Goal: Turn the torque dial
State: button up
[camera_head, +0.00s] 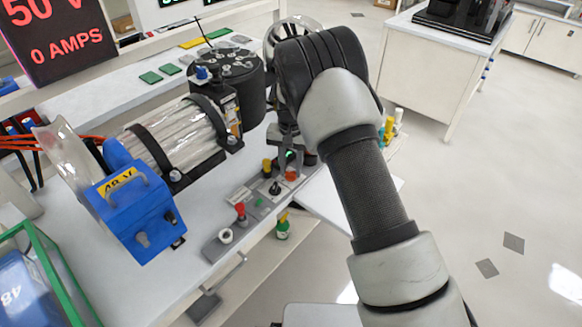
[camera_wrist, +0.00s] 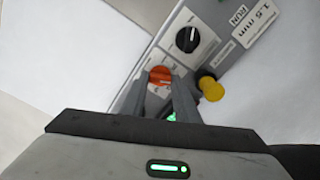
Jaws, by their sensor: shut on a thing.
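An orange dial (camera_wrist: 160,76) sits on a grey control panel (camera_wrist: 222,48), between the two fingertips of my gripper (camera_wrist: 160,87) in the wrist view. My gripper is shut on this dial. In the head view the orange dial (camera_head: 291,175) shows just below my gripper (camera_head: 287,158), which is partly hidden by my arm. A black dial (camera_wrist: 188,38) with a white pointer line is on the same panel, apart from the fingers. The small print beside the dials is too small to read, so I cannot tell which is marked torque.
A yellow knob (camera_wrist: 211,90) stands close to the right finger. A blue-ended clear cylinder (camera_head: 176,140) and a black drum (camera_head: 240,85) stand behind.

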aim_at(291, 172)
jog(key=shift+m, duration=0.5)
jog(key=o, duration=1)
jog(key=shift+o, duration=0.2)
notch_tip(291, 172, up, 18)
jog(key=p, duration=0.1)
jog(key=shift+f+p, duration=0.25)
jog(key=shift+p, duration=0.15)
